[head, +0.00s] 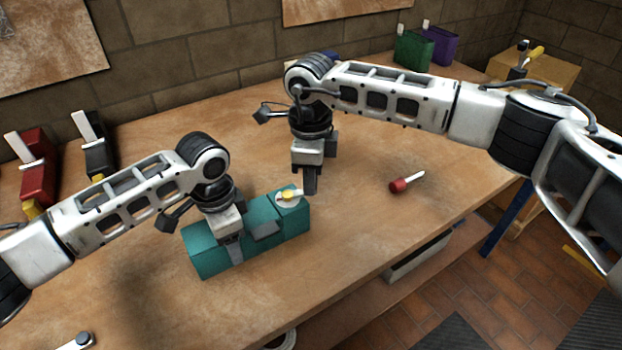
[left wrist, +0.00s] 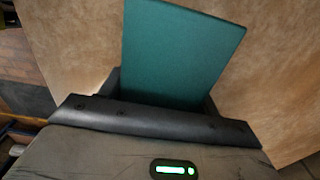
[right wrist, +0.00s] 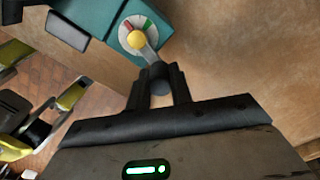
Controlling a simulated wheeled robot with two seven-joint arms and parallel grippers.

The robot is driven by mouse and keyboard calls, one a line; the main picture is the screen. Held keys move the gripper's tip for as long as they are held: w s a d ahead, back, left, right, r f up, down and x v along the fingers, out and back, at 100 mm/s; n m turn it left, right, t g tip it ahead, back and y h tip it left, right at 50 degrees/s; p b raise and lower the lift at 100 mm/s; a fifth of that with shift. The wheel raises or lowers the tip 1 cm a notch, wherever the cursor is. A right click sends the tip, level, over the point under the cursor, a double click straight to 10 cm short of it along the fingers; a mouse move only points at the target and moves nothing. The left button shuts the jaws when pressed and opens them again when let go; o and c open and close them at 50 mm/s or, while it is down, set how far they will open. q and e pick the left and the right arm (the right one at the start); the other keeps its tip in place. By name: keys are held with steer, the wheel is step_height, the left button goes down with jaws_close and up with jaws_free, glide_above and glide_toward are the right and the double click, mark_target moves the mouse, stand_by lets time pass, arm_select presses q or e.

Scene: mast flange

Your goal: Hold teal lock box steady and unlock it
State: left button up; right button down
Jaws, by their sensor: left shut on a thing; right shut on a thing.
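The teal lock box (head: 208,256) lies on the wooden table, its long side running from lower left to upper right. A white dial with a yellow knob (right wrist: 136,40) sits on the box's right end, with red and green marks. A grey lever (right wrist: 150,57) runs from the knob to my right gripper (right wrist: 160,80), which is shut on its dark rounded end. The right gripper also shows in the head view (head: 310,185).
A red-handled tool (head: 400,186) lies on the table to the right. Red (head: 38,170) and black (head: 97,155) cases stand at the left, green (head: 413,50) and purple (head: 440,45) ones at the back. The table is clear in front of the box.

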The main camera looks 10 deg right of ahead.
steer(key=shift+w+a+n, duration=0.1)
steer(key=shift+w+n, duration=0.2)
steer(key=shift+n, duration=0.45)
steer(key=shift+w+a+n, duration=0.1)
steer(key=shift+w+n, duration=0.2)
steer(key=shift+n, duration=0.45)
steer(key=c, duration=1.2)
jaws_free()
steer(key=shift+c, duration=0.2)
step_height(320, 180, up, 12)
